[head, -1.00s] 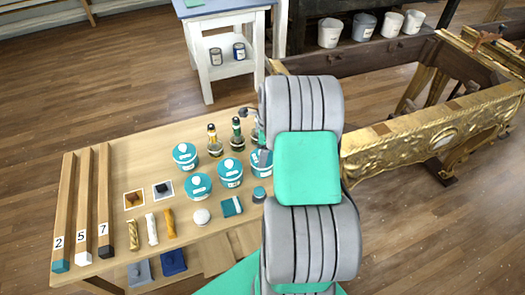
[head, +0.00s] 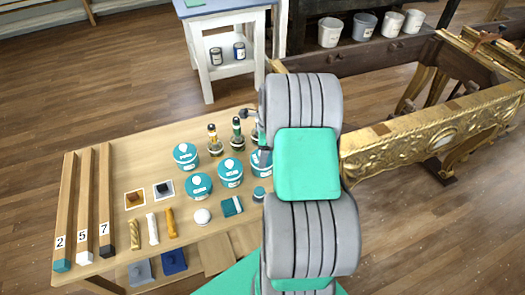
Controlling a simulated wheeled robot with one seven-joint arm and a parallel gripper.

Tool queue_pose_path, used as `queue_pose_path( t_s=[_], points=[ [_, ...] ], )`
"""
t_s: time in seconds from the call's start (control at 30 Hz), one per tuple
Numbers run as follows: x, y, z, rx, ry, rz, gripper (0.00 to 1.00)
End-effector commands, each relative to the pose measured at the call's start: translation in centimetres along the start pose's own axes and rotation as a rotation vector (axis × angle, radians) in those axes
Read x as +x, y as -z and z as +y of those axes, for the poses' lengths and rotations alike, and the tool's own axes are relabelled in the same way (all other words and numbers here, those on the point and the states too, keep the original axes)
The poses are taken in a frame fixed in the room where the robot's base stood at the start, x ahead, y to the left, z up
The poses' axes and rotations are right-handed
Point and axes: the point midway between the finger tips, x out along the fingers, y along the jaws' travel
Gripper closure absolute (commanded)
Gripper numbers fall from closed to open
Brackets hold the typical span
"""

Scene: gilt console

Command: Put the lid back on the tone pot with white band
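Several white tubs with teal lids and bands stand on the wooden table, such as one at the back left (head: 185,155), one in front (head: 199,186) and one in the middle (head: 230,172). Another tub (head: 260,164) is partly covered by my arm. A small teal-topped jar (head: 259,195) and a small round white piece (head: 203,216) are at the front. I cannot tell which is the tone pot with white band, or whether the white piece is its lid.
Dark bottles (head: 237,135) stand behind the tubs. A gilt console frame (head: 430,140) is at right, and a white stand (head: 225,75) behind.

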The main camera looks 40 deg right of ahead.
Motion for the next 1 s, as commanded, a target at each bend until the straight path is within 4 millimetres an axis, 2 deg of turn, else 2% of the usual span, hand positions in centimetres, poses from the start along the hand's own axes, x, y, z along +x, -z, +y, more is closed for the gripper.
queue_pose_path(
  t_s=[0.9,0.93,1.0],
  points=[
    [-0.02,-0.01,-0.08,0.0,0.002,0.0,0.65],
    [-0.02,-0.01,-0.08,0.0,0.002,0.0,0.25],
    [-0.02,-0.01,-0.08,0.0,0.002,0.0,0.19]
  ],
)
